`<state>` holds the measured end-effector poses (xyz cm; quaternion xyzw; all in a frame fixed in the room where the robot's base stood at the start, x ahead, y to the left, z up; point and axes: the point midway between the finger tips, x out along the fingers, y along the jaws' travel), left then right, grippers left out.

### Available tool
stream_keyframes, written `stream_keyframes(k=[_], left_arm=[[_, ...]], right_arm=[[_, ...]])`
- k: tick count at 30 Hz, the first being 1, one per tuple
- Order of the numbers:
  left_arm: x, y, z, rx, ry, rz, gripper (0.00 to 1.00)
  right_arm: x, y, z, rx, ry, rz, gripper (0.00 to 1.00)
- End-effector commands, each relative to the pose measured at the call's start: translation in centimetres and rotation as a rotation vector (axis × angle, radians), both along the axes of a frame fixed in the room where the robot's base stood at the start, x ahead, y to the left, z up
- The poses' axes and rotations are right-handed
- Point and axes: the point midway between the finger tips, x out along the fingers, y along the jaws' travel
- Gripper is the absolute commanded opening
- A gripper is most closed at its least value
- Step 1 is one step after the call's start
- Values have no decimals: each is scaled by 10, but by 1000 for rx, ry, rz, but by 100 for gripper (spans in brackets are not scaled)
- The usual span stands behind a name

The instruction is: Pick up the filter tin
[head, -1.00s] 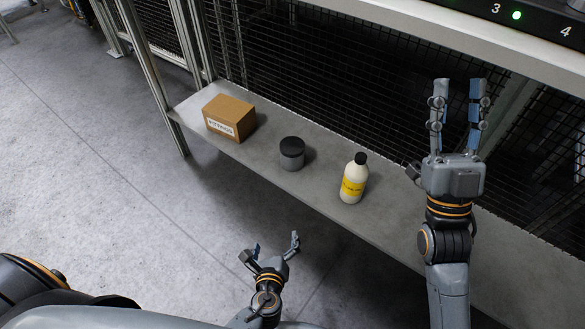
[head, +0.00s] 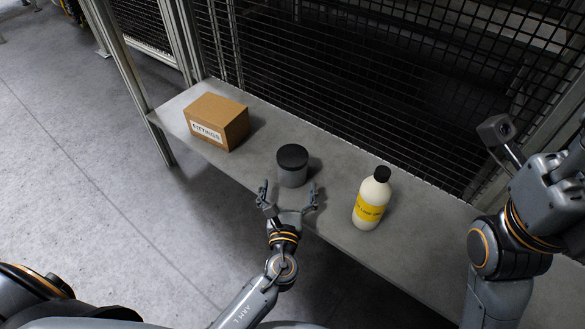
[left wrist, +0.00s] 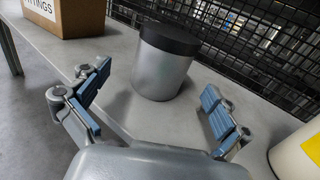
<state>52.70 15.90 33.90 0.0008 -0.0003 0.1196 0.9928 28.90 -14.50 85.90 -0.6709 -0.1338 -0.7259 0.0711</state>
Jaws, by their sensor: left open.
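The filter tin (head: 292,166) is a short grey cylinder with a black lid, standing upright on the grey shelf (head: 330,217). In the left wrist view the tin (left wrist: 163,66) stands ahead, between and beyond the fingers. My left gripper (head: 288,192) is open and empty, just in front of the tin at the shelf's front edge. Its two blue-padded fingers (left wrist: 155,103) are spread wide and apart from the tin. My right arm (head: 530,210) is at the right of the head view, and its fingers are outside the frame.
A cardboard box (head: 217,121) labelled FITTINGS stands left of the tin. A cream bottle (head: 371,199) with a yellow label and black cap stands to its right. Black wire mesh (head: 330,80) rises behind the shelf. A shelf post (head: 128,85) stands at the left end.

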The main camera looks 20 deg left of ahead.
Motion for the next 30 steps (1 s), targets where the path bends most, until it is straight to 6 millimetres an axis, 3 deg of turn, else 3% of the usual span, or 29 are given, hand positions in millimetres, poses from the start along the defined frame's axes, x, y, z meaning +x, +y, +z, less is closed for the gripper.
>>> stream_keyframes(k=[8,16,26,30], left_arm=[[23,5,-2,-2,0,0,100],[62,10,-2,-3,-1,0,100],[68,12,0,-1,2,-1,100],[68,12,0,-1,1,-1,71]], right_arm=[[-2,1,0,-2,-18,-2,37],[-14,2,9,-6,-80,-4,37],[-15,2,12,-7,-83,-5,37],[-15,2,12,-7,-83,-5,37]])
